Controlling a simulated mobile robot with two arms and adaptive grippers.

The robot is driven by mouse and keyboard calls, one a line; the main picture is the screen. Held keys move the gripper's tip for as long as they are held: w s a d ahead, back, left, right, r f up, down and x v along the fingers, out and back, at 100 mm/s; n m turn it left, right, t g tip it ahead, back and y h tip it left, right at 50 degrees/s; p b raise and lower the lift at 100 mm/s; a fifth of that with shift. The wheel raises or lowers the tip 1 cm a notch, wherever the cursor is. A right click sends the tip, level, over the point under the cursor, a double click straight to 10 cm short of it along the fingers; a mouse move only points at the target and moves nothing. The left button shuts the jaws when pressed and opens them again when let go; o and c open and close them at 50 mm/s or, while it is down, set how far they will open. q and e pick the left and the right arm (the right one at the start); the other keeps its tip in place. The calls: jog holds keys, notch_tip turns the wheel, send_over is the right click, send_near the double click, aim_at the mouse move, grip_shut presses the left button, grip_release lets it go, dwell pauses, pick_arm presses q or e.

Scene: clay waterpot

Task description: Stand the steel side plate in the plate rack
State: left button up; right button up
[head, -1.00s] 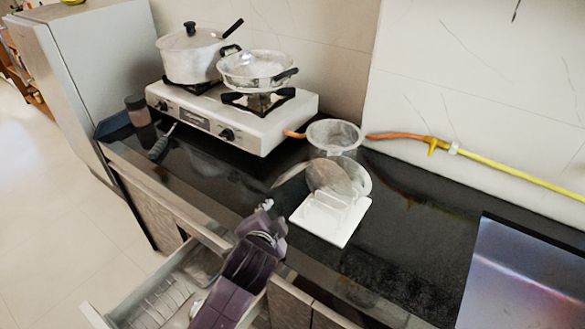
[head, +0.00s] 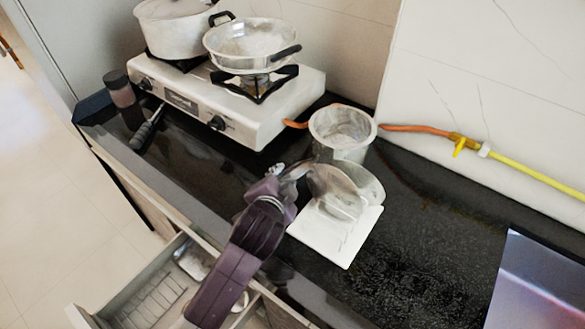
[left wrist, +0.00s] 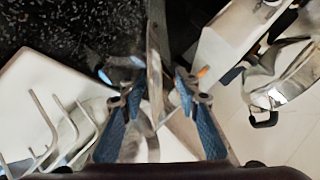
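The steel side plate (head: 362,186) is a shiny round disc, tilted, at the back of the white plate rack (head: 331,244) on the black counter. I cannot tell whether it sits in a slot. My left gripper (head: 292,176) reaches in from the front left, at the plate's left edge. In the left wrist view the plate (left wrist: 155,50) shows edge-on between the two fingers (left wrist: 157,88); they look open, with a gap around it. The rack's wire loops (left wrist: 45,125) stand to the left there. My right gripper is in neither view.
A steel pot (head: 343,130) stands close behind the plate. The stove (head: 225,105) with a pan (head: 250,45) is at the back left. An open drawer (head: 150,290) lies below the front edge. The sink (head: 545,285) is at the right; counter between is clear.

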aim_at(290, 170)
pick_arm(q)
jog(key=shift+w+d+f, duration=0.15)
jog(key=shift+w+d, duration=0.1)
jog(key=shift+d, duration=0.05)
jog(key=x, duration=0.4)
jog(key=shift+w+d+f, duration=0.15)
jog(key=shift+d, duration=0.1)
jog(key=shift+w+a+f, duration=0.15)
jog(key=shift+w+f, duration=0.05)
jog(key=shift+w, duration=0.15)
jog(key=shift+s+r, duration=0.1)
grip_shut()
